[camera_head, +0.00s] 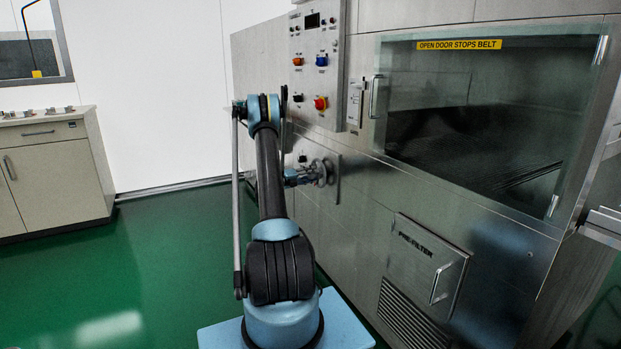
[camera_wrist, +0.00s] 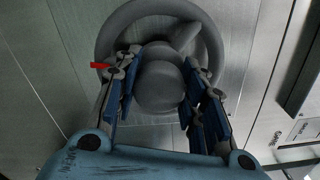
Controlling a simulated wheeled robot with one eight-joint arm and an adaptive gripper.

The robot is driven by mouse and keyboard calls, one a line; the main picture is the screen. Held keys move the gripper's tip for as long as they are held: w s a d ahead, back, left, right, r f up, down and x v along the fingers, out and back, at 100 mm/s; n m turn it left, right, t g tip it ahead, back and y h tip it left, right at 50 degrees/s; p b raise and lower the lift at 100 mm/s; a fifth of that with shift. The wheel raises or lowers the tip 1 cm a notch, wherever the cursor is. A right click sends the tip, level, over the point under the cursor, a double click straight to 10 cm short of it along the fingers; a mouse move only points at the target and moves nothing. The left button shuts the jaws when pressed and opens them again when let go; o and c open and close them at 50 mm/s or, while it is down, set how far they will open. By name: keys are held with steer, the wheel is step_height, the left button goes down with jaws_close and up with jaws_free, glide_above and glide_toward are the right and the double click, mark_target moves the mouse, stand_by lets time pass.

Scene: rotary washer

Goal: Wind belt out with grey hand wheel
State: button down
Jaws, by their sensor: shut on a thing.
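The grey hand wheel (camera_head: 322,172) is on the steel front panel of the washer, below the control box. It shows close up in the wrist view (camera_wrist: 215,48), with a rounded grey knob or hub (camera_wrist: 160,88) in front of it. My gripper (camera_wrist: 160,72) is shut on this rounded part, one blue-padded finger on each side. In the head view my gripper (camera_head: 303,177) is at the wheel and partly covers it. A small red marker (camera_wrist: 99,66) lies left of the fingers. A dark surface, perhaps the belt (camera_head: 430,135), shows dimly behind the glass door.
The control box (camera_head: 318,65) with several buttons juts out above the wheel. The glass door (camera_head: 490,110), labelled "OPEN DOOR STOPS BELT", looks shut. A pre-filter panel (camera_head: 430,262) with a handle is lower right. Green floor (camera_head: 160,260) is clear at left.

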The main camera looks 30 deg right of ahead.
steer(key=c, duration=1)
jaws_free()
steer(key=shift+w+a+f, duration=0.1)
steer(key=shift+f, duration=0.1)
steer(key=a, duration=1.2)
steer(key=shift+s, duration=0.35)
